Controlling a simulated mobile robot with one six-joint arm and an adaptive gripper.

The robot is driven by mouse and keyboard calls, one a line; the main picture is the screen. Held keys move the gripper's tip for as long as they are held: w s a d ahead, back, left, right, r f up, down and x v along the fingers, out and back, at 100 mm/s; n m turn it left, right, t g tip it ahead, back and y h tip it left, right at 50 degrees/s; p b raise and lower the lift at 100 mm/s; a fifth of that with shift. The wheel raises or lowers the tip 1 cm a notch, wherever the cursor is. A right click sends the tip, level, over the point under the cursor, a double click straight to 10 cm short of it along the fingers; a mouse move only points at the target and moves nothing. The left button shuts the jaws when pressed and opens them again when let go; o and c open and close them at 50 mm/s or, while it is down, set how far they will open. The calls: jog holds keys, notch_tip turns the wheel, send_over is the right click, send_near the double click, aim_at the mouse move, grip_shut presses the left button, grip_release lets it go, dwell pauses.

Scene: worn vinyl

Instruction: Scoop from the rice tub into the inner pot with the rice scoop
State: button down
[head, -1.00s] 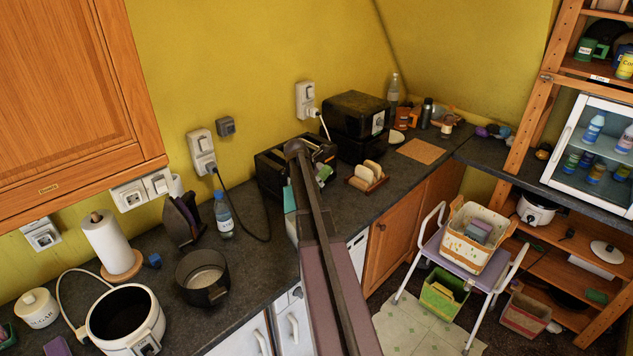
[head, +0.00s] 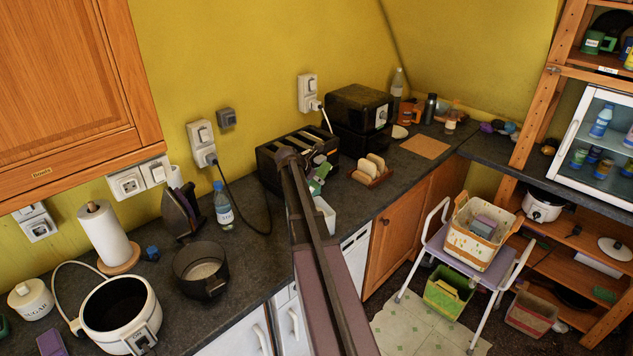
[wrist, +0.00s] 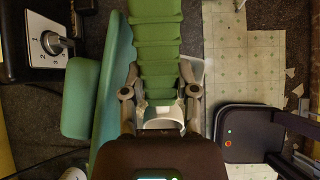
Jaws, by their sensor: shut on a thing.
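My gripper (head: 317,183) is in front of the black toaster, partly hidden by my arm. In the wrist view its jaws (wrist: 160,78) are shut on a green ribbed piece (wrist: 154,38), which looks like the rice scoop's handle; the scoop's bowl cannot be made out. A white open container (head: 326,214), perhaps the rice tub, stands just below the gripper, its contents hidden. A dark round pot (head: 186,276), apparently the inner pot, stands on the counter to the left. Its inside is pale; I cannot tell whether that is rice.
A white cooker (head: 145,331) with a dark inside stands at lower left. The toaster (head: 270,170) is near the gripper. A teal object (wrist: 85,100) lies beside it in the wrist view.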

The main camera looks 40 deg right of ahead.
jog(key=shift+a+f+h+b, duration=0.35)
jog(key=shift+f+b, duration=0.2)
jog(key=shift+b, duration=0.4)
jog(key=shift+a+f+h+b, duration=0.2)
jog(key=shift+f+h+b, duration=0.3)
jog(key=shift+b, duration=0.4)
notch_tip(320, 180, down, 10)
jog(key=b, duration=0.9)
jog(key=shift+b, duration=0.35)
jog(key=shift+d+f, duration=0.1)
jog(key=shift+f, duration=0.05)
jog(key=d+r+y+p, duration=0.4)
jog(key=r+y+p, duration=0.3)
jog(key=y+p, duration=0.3)
jog(key=shift+r+g+p, duration=0.3)
jog(key=shift+r+p, duration=0.1)
jog(key=shift+p, duration=1.65)
jog(key=shift+w, duration=0.1)
dwell(1.2)
